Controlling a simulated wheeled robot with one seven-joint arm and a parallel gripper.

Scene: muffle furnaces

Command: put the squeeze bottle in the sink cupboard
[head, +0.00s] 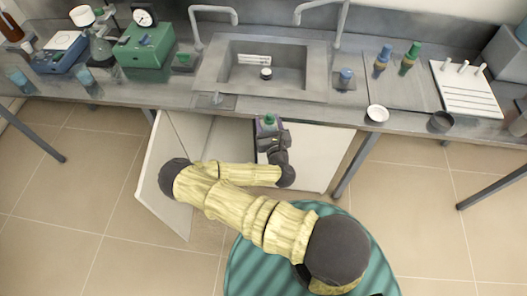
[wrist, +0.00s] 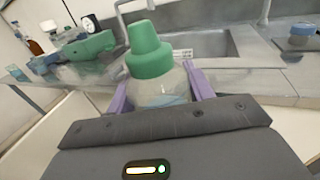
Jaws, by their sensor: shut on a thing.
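My gripper (head: 266,130) is shut on the squeeze bottle (head: 270,119), just in front of the counter's front edge below the sink. The wrist view shows the bottle's green stepped cap (wrist: 149,52) and clear body (wrist: 162,88) between two purple fingers (wrist: 163,92). The bottle looks roughly upright there; its lower part is hidden by my gripper. The sink cupboard is under the counter. Its left white door (head: 166,182) stands open toward the floor, and part of the inside (head: 225,140) shows. A white panel (head: 312,158) shows at the right, partly behind my gripper.
The sink (head: 285,85) is set in the grey counter, with two taps above. A white dish (head: 377,113) and a dark dish (head: 441,121) sit near the front edge. Two capped bottles (head: 383,60) (head: 410,58) stand further back. The tiled floor at left is clear.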

